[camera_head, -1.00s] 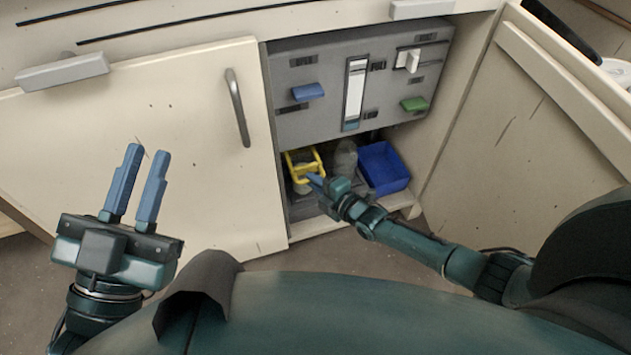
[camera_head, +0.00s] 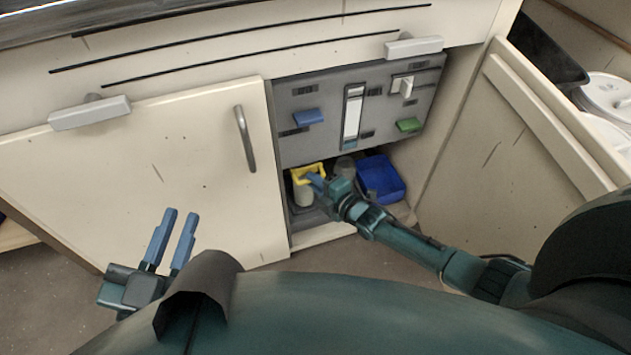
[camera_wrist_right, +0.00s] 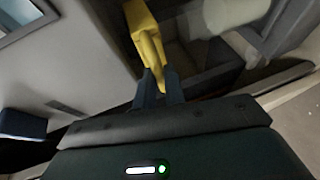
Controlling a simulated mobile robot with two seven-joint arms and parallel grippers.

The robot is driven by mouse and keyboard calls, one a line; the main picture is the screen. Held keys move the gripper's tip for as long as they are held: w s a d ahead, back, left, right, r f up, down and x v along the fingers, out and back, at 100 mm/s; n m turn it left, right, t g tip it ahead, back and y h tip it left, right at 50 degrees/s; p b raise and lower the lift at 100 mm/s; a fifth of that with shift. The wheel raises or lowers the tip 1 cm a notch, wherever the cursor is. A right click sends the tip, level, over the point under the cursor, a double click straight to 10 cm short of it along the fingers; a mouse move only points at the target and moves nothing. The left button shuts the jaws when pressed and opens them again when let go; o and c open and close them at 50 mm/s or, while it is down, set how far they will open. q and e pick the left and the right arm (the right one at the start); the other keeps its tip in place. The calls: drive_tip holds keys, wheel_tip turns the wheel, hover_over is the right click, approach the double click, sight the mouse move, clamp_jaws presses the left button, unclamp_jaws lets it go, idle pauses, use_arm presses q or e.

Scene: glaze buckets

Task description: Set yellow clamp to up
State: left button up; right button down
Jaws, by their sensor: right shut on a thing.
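The yellow clamp (camera_head: 297,176) is a yellow frame in the low part of the open cabinet, above a pale cylinder (camera_head: 303,194). My right gripper (camera_head: 313,180) reaches in from the right, at the clamp's front. In the right wrist view the clamp (camera_wrist_right: 146,32) runs down between the fingers of my right gripper (camera_wrist_right: 158,82), which are shut on its yellow bar. The fingers hide part of the bar. My left gripper (camera_head: 172,240) is at the lower left, its two blue fingers apart with nothing between them, away from the cabinet.
Above the clamp is a grey panel (camera_head: 330,140) with a blue handle (camera_head: 309,117), a white switch (camera_head: 403,85) and a green handle (camera_head: 409,125). A blue bin (camera_head: 381,180) stands right of the clamp. Cabinet doors flank the opening, the left one (camera_head: 190,190) shut.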

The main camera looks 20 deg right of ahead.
drive_tip(key=shift+r, duration=0.2)
drive_tip(key=c, duration=1.7)
unclamp_jaws()
drive_tip(key=shift+r, duration=0.1)
drive_tip(key=shift+c, duration=0.2)
use_arm(q)
drive_tip(key=shift+s, duration=0.1)
use_arm(e)
drive_tip(key=shift+o, duration=1.3)
use_arm(q)
drive_tip(key=shift+r, duration=0.1)
use_arm(e)
drive_tip(key=shift+s, duration=0.1)
